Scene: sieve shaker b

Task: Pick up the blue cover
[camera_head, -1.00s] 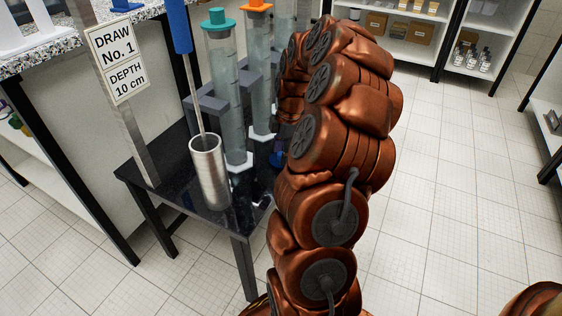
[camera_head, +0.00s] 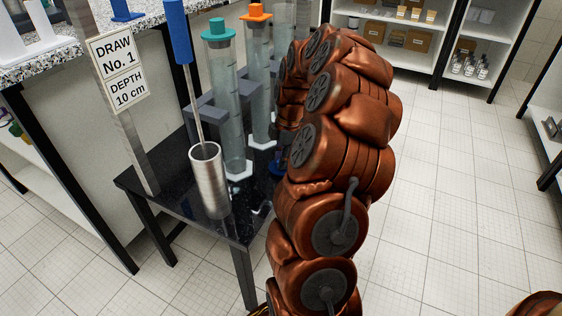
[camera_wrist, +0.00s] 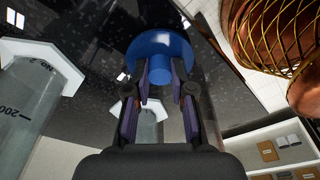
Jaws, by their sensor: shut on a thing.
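The blue cover (camera_wrist: 158,55) is a round blue disc with a short knob, seen in the wrist view over the black table top. My gripper (camera_wrist: 161,79) has its two fingers closed on the knob, one on each side. In the head view only a small piece of the blue cover (camera_head: 276,168) shows at the left edge of my arm, low by the table top. My arm hides the rest of it and the gripper there. I cannot tell whether the cover touches the table.
The black table (camera_head: 165,191) holds a metal cup (camera_head: 209,182) with a blue-handled rod, a teal-capped cylinder (camera_head: 227,100) and an orange-capped cylinder (camera_head: 259,85). A sign post (camera_head: 140,150) stands at the left. Open tiled floor (camera_head: 450,200) lies to the right.

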